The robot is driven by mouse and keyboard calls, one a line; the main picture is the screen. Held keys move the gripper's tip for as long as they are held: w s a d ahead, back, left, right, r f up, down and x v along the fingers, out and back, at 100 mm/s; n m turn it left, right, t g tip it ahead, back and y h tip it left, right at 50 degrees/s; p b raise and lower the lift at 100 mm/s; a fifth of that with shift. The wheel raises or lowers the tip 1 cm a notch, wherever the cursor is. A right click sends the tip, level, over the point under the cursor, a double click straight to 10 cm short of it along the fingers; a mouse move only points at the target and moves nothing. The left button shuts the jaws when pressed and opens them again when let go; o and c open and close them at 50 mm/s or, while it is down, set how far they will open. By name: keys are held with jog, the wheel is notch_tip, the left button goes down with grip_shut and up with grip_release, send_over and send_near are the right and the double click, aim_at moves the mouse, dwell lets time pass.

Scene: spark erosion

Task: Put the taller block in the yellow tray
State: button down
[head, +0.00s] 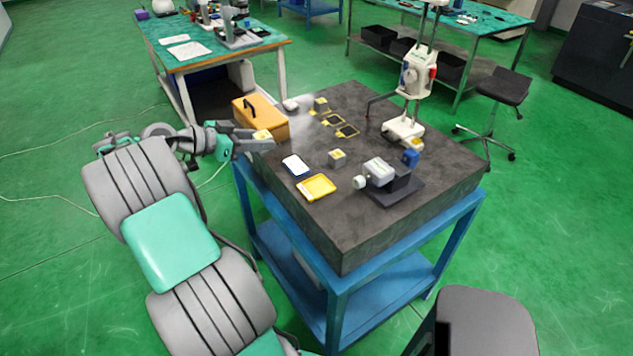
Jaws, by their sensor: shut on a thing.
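My gripper (264,141) is at the left edge of the dark stone-topped table, in front of the orange case. It is shut on a small block (262,134) with a yellowish top; the fingers hide much of its sides. Another small grey-beige block (337,155) with a yellow mark stands on the table, right of the gripper. The yellow tray (318,187) lies flat and looks empty near the table's front left edge. I cannot tell from this view which block is taller.
A blue-rimmed white tray (295,166) lies beside the yellow one. A vise-like device (384,176) stands to the right, and a tall stand (404,130) behind it. The orange case (262,118) is behind my gripper. Yellow-outlined items (346,131) lie farther back.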

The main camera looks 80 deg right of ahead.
jog(key=s+f+b, duration=0.2)
jog(key=s+b, duration=0.2)
jog(key=b, duration=0.1)
jog(key=p, duration=0.3)
send_over(317, 188)
notch_tip(317, 188, down, 7)
jog(key=shift+w+f, duration=0.1)
jog(key=shift+f, duration=0.1)
notch_tip(317, 188, down, 3)
jog(key=shift+r+p, duration=0.1)
jog(key=shift+p, duration=0.35)
jog(key=shift+f, duration=0.35)
jog(key=shift+f, duration=0.1)
